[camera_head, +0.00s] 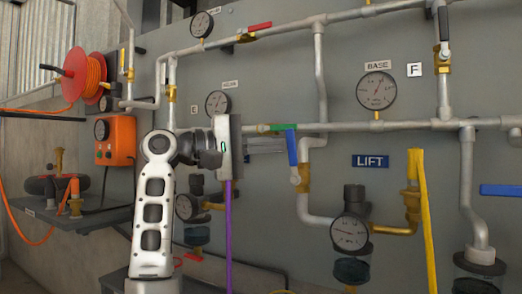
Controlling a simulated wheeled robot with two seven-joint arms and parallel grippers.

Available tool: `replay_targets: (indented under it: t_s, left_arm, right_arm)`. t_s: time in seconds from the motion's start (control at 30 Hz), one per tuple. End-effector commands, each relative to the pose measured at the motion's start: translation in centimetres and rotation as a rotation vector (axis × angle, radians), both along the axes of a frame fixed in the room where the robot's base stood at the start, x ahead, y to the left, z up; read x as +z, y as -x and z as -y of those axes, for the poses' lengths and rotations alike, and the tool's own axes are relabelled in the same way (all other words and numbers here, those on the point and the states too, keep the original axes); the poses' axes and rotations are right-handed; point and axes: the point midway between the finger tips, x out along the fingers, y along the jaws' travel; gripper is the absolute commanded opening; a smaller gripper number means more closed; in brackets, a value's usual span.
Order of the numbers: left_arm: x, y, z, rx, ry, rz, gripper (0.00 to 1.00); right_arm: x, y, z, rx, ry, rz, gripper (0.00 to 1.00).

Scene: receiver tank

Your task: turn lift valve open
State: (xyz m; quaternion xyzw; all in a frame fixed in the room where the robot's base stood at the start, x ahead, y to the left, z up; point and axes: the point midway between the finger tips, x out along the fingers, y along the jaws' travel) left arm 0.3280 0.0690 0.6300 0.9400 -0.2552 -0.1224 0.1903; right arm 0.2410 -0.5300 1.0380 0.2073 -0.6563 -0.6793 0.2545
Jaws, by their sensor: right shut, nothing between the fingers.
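The LIFT label (370,161) is a blue plate on the grey panel. Left of it, a blue lever (291,148) points up from a brass valve body (302,180) in a bent pipe. Right of it, a long yellow lever (428,230) hangs down beside another brass valve (410,202). I cannot tell for certain which one is the lift valve. My right gripper (282,145) is shut and empty, its fingers pointing right. Their tips are just left of the blue lever in the picture; whether they touch it is unclear. My left gripper is not in view.
A green handle (284,127) sits on the horizontal pipe just above the fingers. A purple bar (228,240) hangs below my gripper. A gauge (350,231) stands below the LIFT label. Another blue lever (502,190) is at the far right. An orange box (115,141) is at left.

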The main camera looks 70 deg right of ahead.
Motion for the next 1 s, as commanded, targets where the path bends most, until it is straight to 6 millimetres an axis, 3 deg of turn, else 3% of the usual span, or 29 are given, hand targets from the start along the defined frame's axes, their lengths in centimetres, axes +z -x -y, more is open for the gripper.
replay_targets:
  t_s: [0.6,1.0]
  left_arm:
    - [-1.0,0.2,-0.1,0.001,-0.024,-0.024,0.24]
    - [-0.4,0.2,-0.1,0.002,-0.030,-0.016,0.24]
  right_arm:
    - [0.4,0.7,0.0,0.000,0.012,0.106,0.00]
    - [0.5,0.1,0.2,-0.003,0.012,0.102,0.00]
